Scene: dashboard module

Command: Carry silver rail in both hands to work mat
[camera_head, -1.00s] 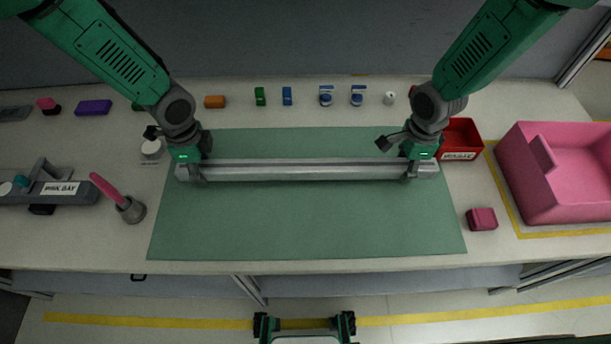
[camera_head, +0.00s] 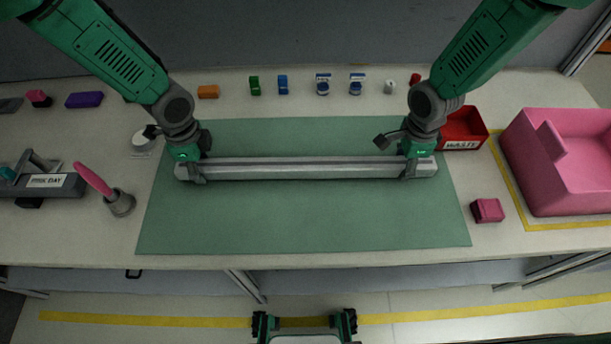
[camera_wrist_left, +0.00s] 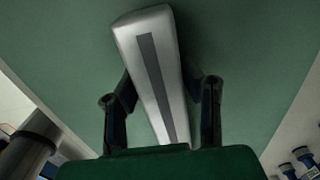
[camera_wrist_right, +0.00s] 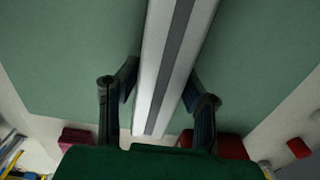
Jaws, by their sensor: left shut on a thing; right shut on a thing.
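The silver rail (camera_head: 305,168) is a long bar lying left to right in the head view, over the green work mat (camera_head: 300,225). My left gripper (camera_head: 190,170) is shut on the rail near its left end. My right gripper (camera_head: 416,168) is shut on it near its right end. The rail also shows between the fingers in the left wrist view (camera_wrist_left: 150,60) and the right wrist view (camera_wrist_right: 172,70). The rail looks level. I cannot tell whether it touches the mat or is held just above it.
A pink bin (camera_head: 570,165) and a red waste bin (camera_head: 462,130) stand right of the mat, with a pink block (camera_head: 487,210) nearby. A pink-handled tool in a grey cup (camera_head: 120,203) and a grey fixture (camera_head: 50,186) stand left. Several small parts line the back.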

